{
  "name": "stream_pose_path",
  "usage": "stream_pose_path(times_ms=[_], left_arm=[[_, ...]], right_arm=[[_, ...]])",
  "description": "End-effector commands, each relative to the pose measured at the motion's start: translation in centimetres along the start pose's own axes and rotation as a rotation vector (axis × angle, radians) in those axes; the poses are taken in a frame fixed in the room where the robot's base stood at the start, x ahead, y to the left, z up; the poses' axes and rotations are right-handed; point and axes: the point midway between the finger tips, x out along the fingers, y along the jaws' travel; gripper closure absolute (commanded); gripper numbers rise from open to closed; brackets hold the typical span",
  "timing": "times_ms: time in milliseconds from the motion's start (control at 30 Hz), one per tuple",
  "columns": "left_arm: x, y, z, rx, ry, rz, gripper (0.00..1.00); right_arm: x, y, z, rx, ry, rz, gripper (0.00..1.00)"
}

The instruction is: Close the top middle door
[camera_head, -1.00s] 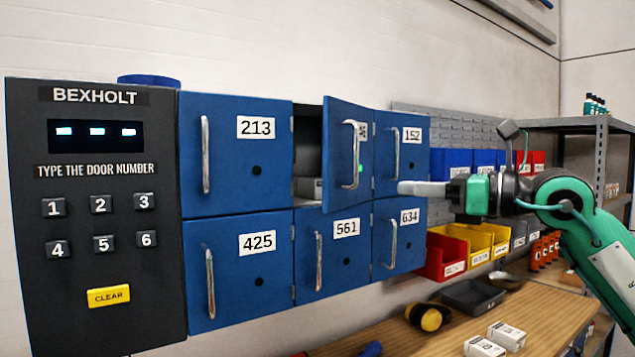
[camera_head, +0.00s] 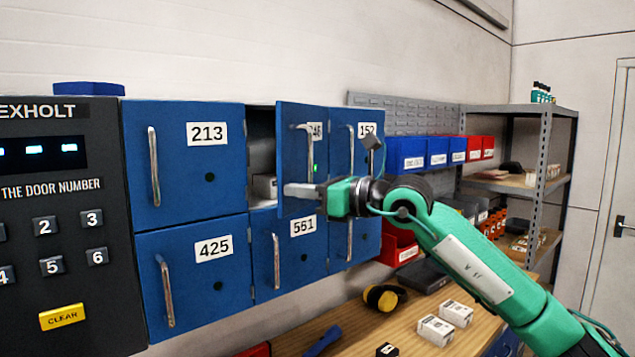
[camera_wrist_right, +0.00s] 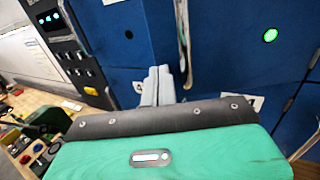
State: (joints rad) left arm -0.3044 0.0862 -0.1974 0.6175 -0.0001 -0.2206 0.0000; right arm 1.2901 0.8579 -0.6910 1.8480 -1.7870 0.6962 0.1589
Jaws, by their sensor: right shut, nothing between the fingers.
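The top middle door (camera_head: 291,141) is blue with a vertical metal handle and a label partly hidden, ending in 46. It stands ajar, swung outward, with a gap on its left showing the compartment (camera_head: 262,150) and a white box (camera_head: 265,186) inside. A green light shows on the door, and also on the blue panel (camera_wrist_right: 245,60) in the right wrist view. My right gripper (camera_head: 290,190) is shut and empty, in front of the door's lower part near the handle's lower end. In the wrist view its fingers (camera_wrist_right: 157,85) are together beside a metal handle (camera_wrist_right: 183,40). Whether they touch the door is unclear.
Doors 213 (camera_head: 185,185), 425 (camera_head: 200,290) and 561 (camera_head: 290,270) are closed around it. A dark keypad panel (camera_head: 60,240) stands left. Below are a wooden bench (camera_head: 390,335) with small white boxes and a yellow-black tool (camera_head: 384,297). Shelves stand right.

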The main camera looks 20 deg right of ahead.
Motion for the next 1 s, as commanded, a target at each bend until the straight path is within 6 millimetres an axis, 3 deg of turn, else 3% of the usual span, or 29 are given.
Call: stream_pose_path(times_ms=[467,1000], left_arm=[[0.1,0.9,-0.9,0.0,0.012,0.009,0.15],[2.7,0.6,-0.6,0.001,0.01,0.005,0.15]], right_arm=[[0.5,0.0,-0.1,0.0,-0.001,0.001,1.0],[7.2,-0.1,-0.1,0.0,-0.001,0.001,1.0]])
